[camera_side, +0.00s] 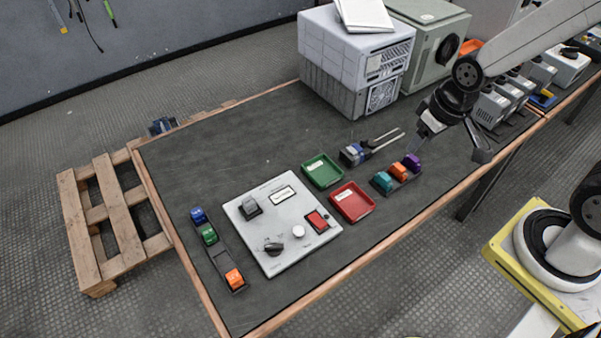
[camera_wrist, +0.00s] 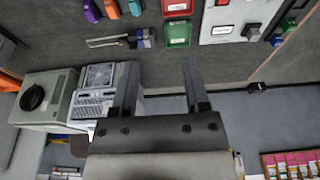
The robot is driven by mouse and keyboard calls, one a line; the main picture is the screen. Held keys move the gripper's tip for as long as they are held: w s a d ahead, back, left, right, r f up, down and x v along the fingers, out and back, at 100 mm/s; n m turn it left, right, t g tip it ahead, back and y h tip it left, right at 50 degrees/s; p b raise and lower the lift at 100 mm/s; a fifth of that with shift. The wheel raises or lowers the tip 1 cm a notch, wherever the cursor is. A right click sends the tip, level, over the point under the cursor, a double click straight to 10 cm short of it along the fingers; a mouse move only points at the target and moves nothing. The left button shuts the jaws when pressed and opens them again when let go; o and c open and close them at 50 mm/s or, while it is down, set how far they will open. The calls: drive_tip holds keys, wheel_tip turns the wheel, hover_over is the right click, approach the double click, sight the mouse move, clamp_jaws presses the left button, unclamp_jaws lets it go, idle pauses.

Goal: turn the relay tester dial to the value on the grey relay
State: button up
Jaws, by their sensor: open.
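The relay tester is a pale panel (camera_side: 283,262) lying on the dark bench mat. A black dial (camera_side: 273,248) sits at its front left part; its setting is too small to read. A grey relay (camera_side: 250,207) stands on the panel's left side, and it also shows in the wrist view (camera_wrist: 251,31). Its value cannot be read. My gripper (camera_side: 453,142) is open and empty, raised over the bench's right part, well away from the tester. Its two fingers (camera_wrist: 158,72) stand apart in the wrist view, with the panel beyond them at upper right.
The panel also carries a display (camera_side: 283,195), a white button (camera_side: 298,232) and a red switch (camera_side: 317,220). Green (camera_side: 322,184) and red (camera_side: 371,210) trays lie beside it. Coloured relays stand in racks on both sides. Grey cabinets (camera_side: 345,92) stand behind.

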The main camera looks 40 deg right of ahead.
drive_tip(key=shift+c, duration=0.4)
drive_tip(key=n+g, duration=0.3)
drive_tip(key=n, duration=0.9)
hover_over(274, 246)
wheel_tip(274, 246, down, 18)
drive_tip(key=shift+f, duration=0.1)
drive_tip(key=shift+f, duration=0.1)
drive_tip(key=shift+f, duration=3.8)
